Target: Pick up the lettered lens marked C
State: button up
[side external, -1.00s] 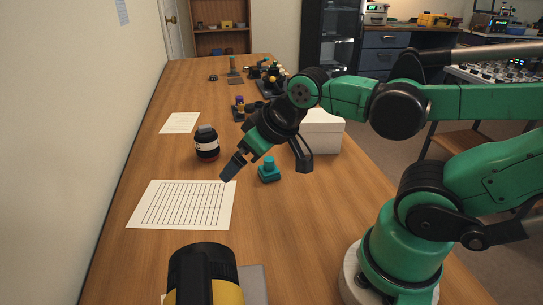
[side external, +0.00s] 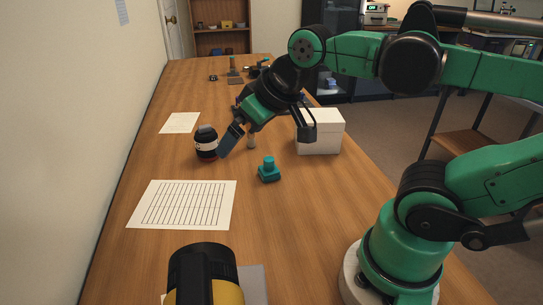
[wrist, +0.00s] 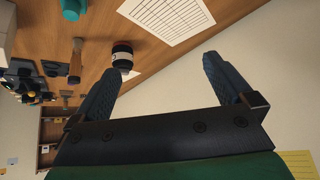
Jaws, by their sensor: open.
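I cannot make out a lens with a readable letter C in either view. A dark round jar-like object with a pale label and a reddish band (side external: 206,143) stands on the table at left of centre in the side view. It also shows in the wrist view (wrist: 122,58), near the left finger. Its lettering is too small to read. My gripper (side external: 266,146) is open and empty above the table, one finger beside the dark object in the picture; contact cannot be told. Both spread fingers show in the wrist view (wrist: 162,66).
A teal knobbed block (side external: 268,171) sits nearer the camera. A white box (side external: 321,132) stands at right. A lined sheet (side external: 182,205) and a smaller paper (side external: 180,122) lie at left. A yellow-black object (side external: 204,277) is in front. Several parts stand farther back.

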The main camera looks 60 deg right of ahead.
jog(key=w+d+r+m+y, duration=0.1)
jog(key=w+r+m+y, duration=0.1)
jog(key=w+m, duration=0.55)
jog(key=m+t, duration=0.6)
jog(key=m, duration=2)
send_over(217, 141)
jog(key=s, duration=0.2)
notch_tip(217, 141, down, 3)
jog(key=shift+y, duration=0.4)
jog(key=f, duration=1.2)
jog(key=shift+d+f, duration=0.2)
jog(key=shift+f, duration=0.55)
jog(key=shift+w+f, duration=0.2)
jog(key=shift+w, duration=0.05)
jog(key=shift+x, duration=2.55)
grip_shut()
